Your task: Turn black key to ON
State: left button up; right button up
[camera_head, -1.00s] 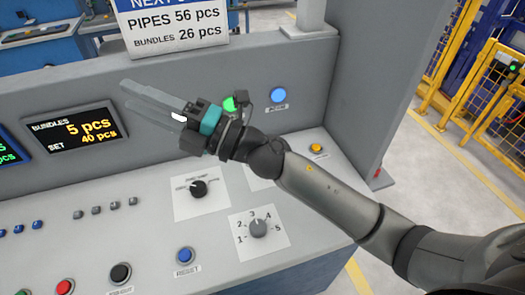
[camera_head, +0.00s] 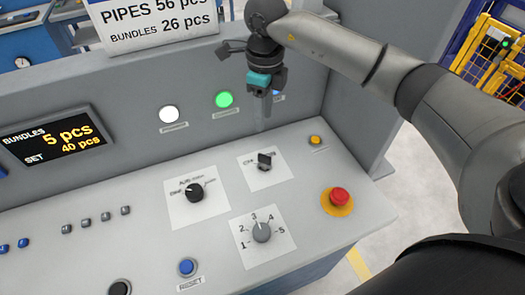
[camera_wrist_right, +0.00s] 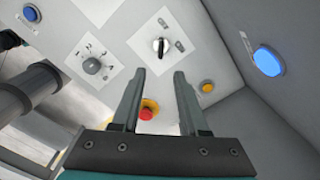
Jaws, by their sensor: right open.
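The black key (camera_head: 264,160) stands in a switch on a white label plate at the back right of the sloped panel. Its label text is too small to read, so I cannot tell its position. My right gripper (camera_head: 263,122) hangs above and just behind the key, fingers pointing down. In the right wrist view the open, empty fingers (camera_wrist_right: 158,75) show, with the key (camera_wrist_right: 160,46) beyond their tips, apart from them. My left gripper is out of view.
A black selector knob (camera_head: 195,191), a grey numbered knob (camera_head: 261,232), a red emergency button (camera_head: 339,197) and a small yellow button (camera_head: 315,140) surround the key. The upright back wall carries a green lamp (camera_head: 224,99) and a white lamp (camera_head: 169,114).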

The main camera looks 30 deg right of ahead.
aim_at(265, 156)
notch_tip(265, 156, down, 15)
jog(key=shift+d+f, duration=0.1)
jog(key=shift+d, duration=0.05)
dwell(0.4)
grip_shut()
dwell(0.5)
